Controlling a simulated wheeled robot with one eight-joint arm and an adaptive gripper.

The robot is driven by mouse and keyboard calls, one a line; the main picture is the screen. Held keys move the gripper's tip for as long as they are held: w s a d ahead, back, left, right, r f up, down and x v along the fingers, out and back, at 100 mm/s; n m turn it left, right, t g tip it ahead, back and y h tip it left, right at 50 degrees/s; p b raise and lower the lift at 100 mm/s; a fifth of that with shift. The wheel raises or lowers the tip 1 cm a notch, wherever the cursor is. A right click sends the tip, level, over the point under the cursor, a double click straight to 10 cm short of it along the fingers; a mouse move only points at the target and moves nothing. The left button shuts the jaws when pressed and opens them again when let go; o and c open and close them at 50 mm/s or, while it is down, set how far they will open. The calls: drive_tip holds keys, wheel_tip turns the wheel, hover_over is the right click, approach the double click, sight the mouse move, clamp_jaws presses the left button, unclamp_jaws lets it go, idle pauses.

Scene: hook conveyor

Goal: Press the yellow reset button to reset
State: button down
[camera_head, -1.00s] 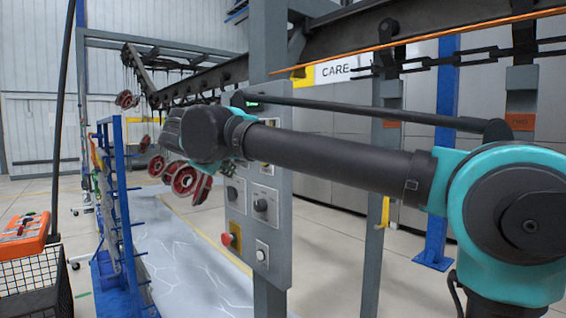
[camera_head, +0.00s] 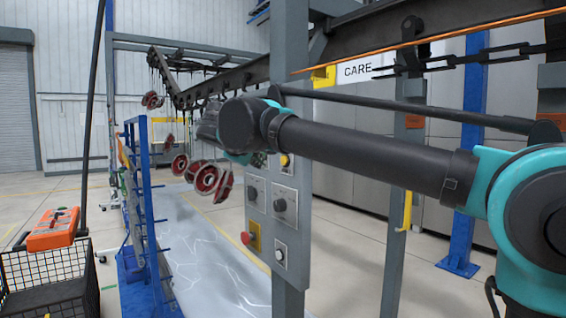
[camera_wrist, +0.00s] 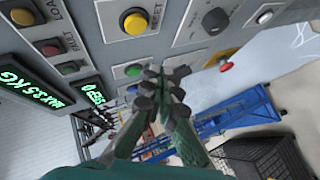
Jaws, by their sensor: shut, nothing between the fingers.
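The round yellow button (camera_wrist: 134,22) marked RESET sits on the grey control panel in the wrist view, above and left of my fingertips. A yellow button (camera_head: 285,161) also shows on the panel (camera_head: 290,185) in the head view, just below my arm. My gripper (camera_wrist: 161,77) is shut and empty. Its fingertips look apart from the reset button, over the panel near a green and a blue button. In the head view the gripper is hidden behind my arm.
A second yellow button (camera_wrist: 22,17), a red button (camera_wrist: 50,47) and lit green displays (camera_wrist: 48,90) lie to the left. Black knobs and a red stop button (camera_wrist: 225,66) are to the right. A blue rack (camera_head: 150,215) and black basket (camera_head: 45,275) stand left of the panel.

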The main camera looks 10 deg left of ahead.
drive_tip(key=shift+w+d, duration=1.5)
drive_tip(key=shift+w, duration=0.3)
drive_tip(key=shift+w+d, duration=0.1)
drive_tip(key=shift+w+d, duration=0.2)
drive_tip(key=shift+w, duration=0.05)
drive_tip(key=shift+w+d, duration=0.3)
idle(1.2)
drive_tip(key=shift+s+a, duration=0.55)
drive_tip(key=shift+s, duration=0.1)
drive_tip(key=s+a, duration=0.3)
drive_tip(key=shift+s+a, duration=0.1)
drive_tip(key=shift+s, duration=0.3)
idle(0.3)
